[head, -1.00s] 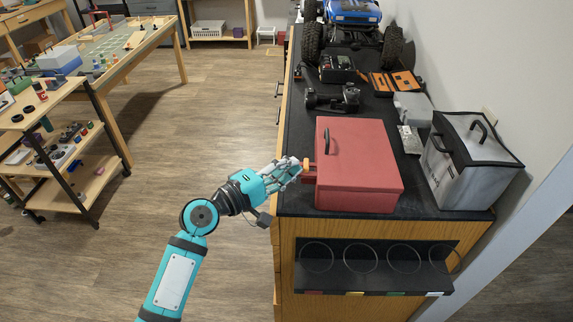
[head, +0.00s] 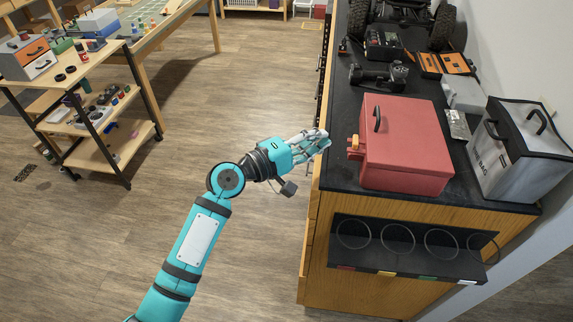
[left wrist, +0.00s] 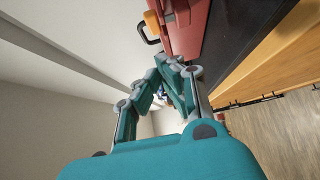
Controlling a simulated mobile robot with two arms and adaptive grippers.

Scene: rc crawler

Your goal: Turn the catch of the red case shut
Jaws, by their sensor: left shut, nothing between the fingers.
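The red case (head: 408,145) sits shut on the dark counter, with a black handle on its lid. Its orange catch (head: 354,141) is on the side facing my left arm, above a red block. The catch is small, and I cannot tell for certain whether it is fully turned. My left gripper (head: 325,138) is shut and empty, just left of the catch with a small gap between them. In the left wrist view, the shut fingers (left wrist: 172,78) are below the orange catch (left wrist: 153,23) and beside the red case (left wrist: 188,30). My right gripper is out of view.
Rings hang on the counter's front rack (head: 400,262).

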